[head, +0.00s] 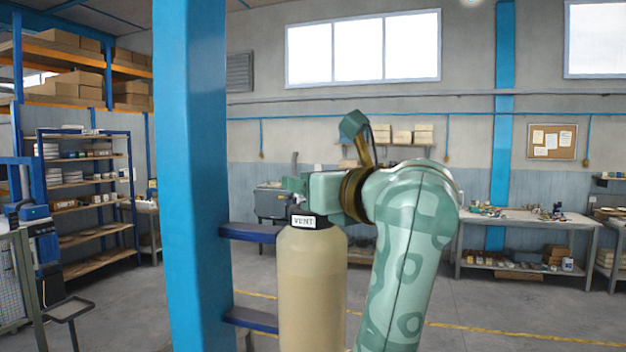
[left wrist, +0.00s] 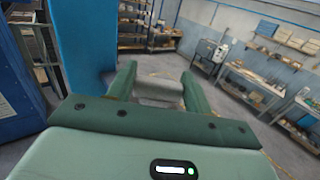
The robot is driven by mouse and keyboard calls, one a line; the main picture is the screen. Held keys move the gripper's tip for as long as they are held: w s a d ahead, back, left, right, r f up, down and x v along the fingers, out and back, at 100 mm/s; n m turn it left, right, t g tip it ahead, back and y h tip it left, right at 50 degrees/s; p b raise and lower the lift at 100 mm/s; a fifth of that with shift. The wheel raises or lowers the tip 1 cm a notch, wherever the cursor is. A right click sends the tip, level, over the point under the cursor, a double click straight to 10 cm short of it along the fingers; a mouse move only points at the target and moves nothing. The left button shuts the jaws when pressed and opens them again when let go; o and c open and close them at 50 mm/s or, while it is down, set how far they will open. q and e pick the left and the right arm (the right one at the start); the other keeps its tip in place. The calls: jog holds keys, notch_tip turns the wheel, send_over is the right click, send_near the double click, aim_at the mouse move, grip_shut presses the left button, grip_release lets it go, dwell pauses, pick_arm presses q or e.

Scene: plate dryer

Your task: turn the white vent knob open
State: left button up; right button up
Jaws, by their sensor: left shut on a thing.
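A tan tank (head: 312,290) with a black cap stands upright beside a blue post, and a white label (head: 304,221) on the cap reads VENT. My left gripper (head: 297,186) is over the tank's top, reached by my green arm from the right side of it. In the left wrist view its two green fingers (left wrist: 160,84) are shut on a pale grey-white piece (left wrist: 158,89), which looks like the white vent knob. In the head view the gripper hides the knob, so I cannot tell how far it is turned. My right gripper is in neither view.
The blue post (head: 196,180) stands close on the left, with blue brackets (head: 250,232) reaching toward the tank. A shelf rack (head: 90,205) is farther left. A workbench (head: 535,220) stands at the back right. The floor between is open.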

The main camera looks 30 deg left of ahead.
pick_arm(q)
jog(key=n+g+p, duration=0.1)
jog(key=g, duration=0.1)
jog(key=n+g+y, duration=0.1)
jog(key=n+g, duration=0.1)
jog(key=g, duration=0.1)
jog(key=shift+w+n+p, duration=0.1)
jog(key=shift+n+p, duration=0.2)
jog(key=shift+p, duration=0.05)
jog(key=n+g+p, duration=0.2)
jog(key=n+g, duration=0.1)
jog(key=g, duration=0.2)
jog(key=shift+n+g+p, duration=0.3)
jog(key=shift+n+g, duration=0.1)
jog(key=shift+g, duration=0.4)
jog(key=shift+f, duration=0.2)
jog(key=o, duration=1)
jog(key=shift+a, duration=0.25)
jog(key=shift+b+v, duration=1)
jog(key=shift+v, duration=2.7)
